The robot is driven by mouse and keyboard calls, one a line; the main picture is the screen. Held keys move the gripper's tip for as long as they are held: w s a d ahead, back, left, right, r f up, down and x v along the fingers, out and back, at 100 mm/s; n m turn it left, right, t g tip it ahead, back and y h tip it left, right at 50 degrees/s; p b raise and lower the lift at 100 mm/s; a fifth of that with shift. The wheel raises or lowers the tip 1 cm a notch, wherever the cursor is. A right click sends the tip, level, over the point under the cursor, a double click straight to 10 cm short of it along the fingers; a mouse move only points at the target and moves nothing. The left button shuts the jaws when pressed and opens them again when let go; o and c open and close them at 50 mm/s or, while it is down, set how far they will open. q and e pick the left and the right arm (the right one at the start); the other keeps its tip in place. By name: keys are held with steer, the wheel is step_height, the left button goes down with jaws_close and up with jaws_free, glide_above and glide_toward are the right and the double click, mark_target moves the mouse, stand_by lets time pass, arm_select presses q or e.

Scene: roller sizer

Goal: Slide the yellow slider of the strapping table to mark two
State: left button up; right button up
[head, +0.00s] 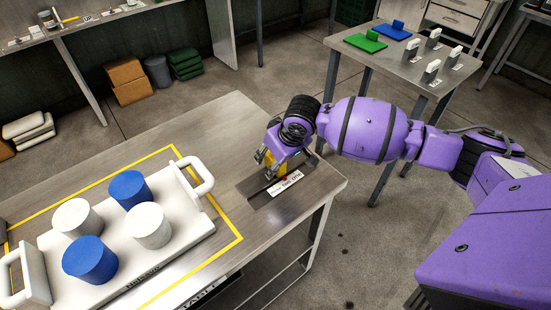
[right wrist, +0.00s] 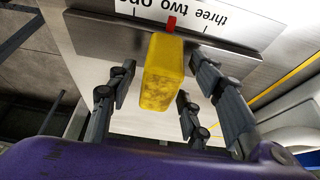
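The yellow slider (head: 270,168) is an upright block on a dark plate at the right end of the strapping table (head: 225,125). In the right wrist view the slider (right wrist: 160,75) carries a red pointer (right wrist: 171,23) beside a white label (right wrist: 215,15). The label's words look like "one", "two" and "three"; the pointer appears between "one" and "two", but its exact mark is hard to read. My right gripper (head: 268,160) is over the slider. In the wrist view my right gripper (right wrist: 160,90) is open, with fingers on both sides of the slider and visible gaps. My left gripper is not in view.
A white tray (head: 110,285) with blue and white cylinders stands inside yellow tape on the table; its raised handle (head: 200,178) is left of my right gripper. A second table (head: 395,60) stands behind my right arm. Boxes (head: 128,80) lie on the far floor.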

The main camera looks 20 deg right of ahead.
steer(key=shift+r, duration=0.25)
steer(key=v, duration=1.1)
steer(key=shift+s+r, duration=0.2)
steer(key=shift+d, duration=0.15)
